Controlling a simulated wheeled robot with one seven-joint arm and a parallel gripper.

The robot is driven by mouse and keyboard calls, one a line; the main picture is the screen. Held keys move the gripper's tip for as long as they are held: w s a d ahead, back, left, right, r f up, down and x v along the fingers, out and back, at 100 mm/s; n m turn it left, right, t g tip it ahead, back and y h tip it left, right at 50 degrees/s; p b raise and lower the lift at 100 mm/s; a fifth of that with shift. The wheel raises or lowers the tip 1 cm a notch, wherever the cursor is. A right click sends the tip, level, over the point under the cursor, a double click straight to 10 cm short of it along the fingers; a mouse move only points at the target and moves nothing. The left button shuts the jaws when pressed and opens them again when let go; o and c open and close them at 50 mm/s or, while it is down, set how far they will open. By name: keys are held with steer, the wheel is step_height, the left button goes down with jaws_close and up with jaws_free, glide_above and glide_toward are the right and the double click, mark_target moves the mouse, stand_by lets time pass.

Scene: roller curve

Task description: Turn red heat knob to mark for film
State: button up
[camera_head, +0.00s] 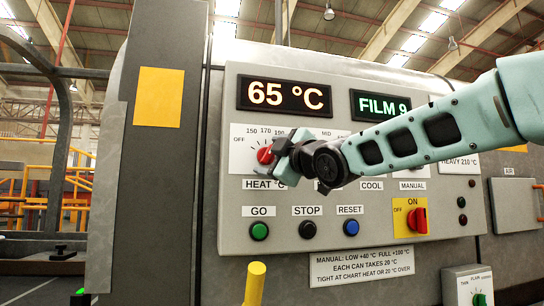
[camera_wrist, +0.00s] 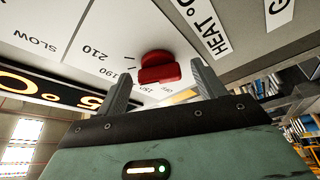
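The red heat knob (camera_head: 265,155) sits on the grey control panel, above the label HEAT °C. Its scale shows 150, 170 and 190 in the head view; more of the scale is behind my gripper (camera_head: 281,152). In the wrist view the red knob (camera_wrist: 158,68) lies between the two fingertips of my open gripper (camera_wrist: 161,72), with a gap on each side. I cannot tell how deep the fingers reach around it. The knob's exact pointer setting is unclear.
The orange display (camera_head: 285,96) reads 65 °C. Below are a green GO button (camera_head: 259,231), a black STOP button (camera_head: 307,229), a blue RESET button (camera_head: 351,227) and a red ON/OFF switch (camera_head: 417,220). A yellow post (camera_head: 254,284) stands in front. My arm hides the panel's middle.

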steer(key=b+v, duration=0.2)
steer(key=v, duration=1.5)
steer(key=shift+s, duration=0.2)
steer(key=shift+d+f, duration=0.1)
